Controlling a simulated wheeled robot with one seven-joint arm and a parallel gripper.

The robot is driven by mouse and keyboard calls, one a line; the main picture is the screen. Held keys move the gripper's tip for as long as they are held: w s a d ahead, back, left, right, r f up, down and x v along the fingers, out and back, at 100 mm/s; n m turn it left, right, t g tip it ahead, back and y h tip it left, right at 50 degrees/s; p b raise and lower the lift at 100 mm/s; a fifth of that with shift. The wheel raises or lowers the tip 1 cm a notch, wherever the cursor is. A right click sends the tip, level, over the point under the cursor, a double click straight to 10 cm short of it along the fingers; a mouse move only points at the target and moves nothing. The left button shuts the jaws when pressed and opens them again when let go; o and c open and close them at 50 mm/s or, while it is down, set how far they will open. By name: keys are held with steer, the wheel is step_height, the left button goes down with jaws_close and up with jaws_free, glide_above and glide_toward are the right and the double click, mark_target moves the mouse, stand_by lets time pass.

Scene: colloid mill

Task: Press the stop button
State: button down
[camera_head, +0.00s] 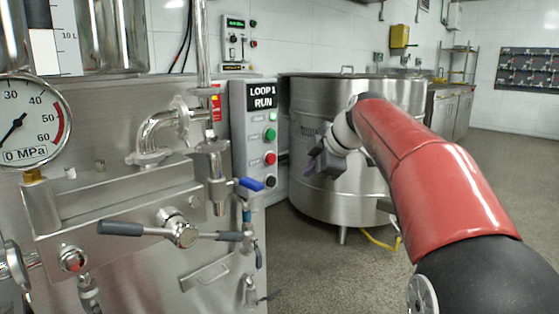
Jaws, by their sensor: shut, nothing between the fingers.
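A grey control box (239,141) labelled "LOOP 1 RUN" stands on the side of the steel machine. Its front has a column of buttons: a pale green one at the top, a green button (270,134), a red button (270,159) below it, and a black knob (271,182) at the bottom. The small labels beside them are too small to read surely. My gripper (312,167) is shut and empty, to the right of the red button and apart from it, in front of the steel vat. My red arm reaches in from the lower right.
A large round steel vat (306,95) stands behind my gripper. Pipes, a blue-handled valve (250,184) and a grey-handled lever (120,229) stick out left of and below the box. A pressure gauge (30,122) is far left. Open floor (330,275) lies below.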

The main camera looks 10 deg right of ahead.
mark_target(273, 164)
steer(key=w+a+p, duration=0.5)
steer(key=w, duration=0.2)
steer(key=shift+a, duration=0.15)
stand_by(0.4)
steer(key=shift+w+p, duration=0.1)
steer(key=shift+p, duration=0.2)
stand_by(1.6)
steer(key=shift+w+a, duration=0.25)
steer(key=shift+w+a+p, duration=0.25)
steer(key=shift+w+p, duration=0.15)
stand_by(0.9)
steer(key=shift+s, duration=0.1)
steer(key=shift+s+d+b, duration=0.5)
steer(key=shift+s+b, duration=0.15)
steer(key=shift+b, duration=0.1)
